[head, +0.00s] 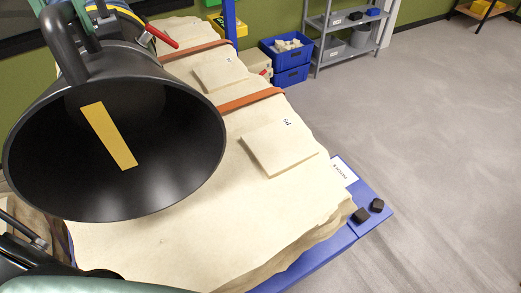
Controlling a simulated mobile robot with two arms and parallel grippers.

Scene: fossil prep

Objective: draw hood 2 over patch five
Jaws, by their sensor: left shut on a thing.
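Hood 2, as I take it, is the large black hood (150,195) at the left. Its wide mouth faces me, a yellow strip shows inside, and no number is readable. It hangs tilted over the left part of the pale plaster jacket (215,245). Patch five (278,150) is a flat raised slab marked P5, to the right of the hood's mouth and uncovered. My left gripper (24,232) is dark and partly cut off at the lower left, by the hood's lower rim. It is shut on the hood; the contact is mostly hidden. My right gripper is not seen.
Another slab (220,72) and two orange straps (250,101) lie on the jacket. Blue crates (291,75) and grey shelving (345,38) stand behind. The right floor is clear.

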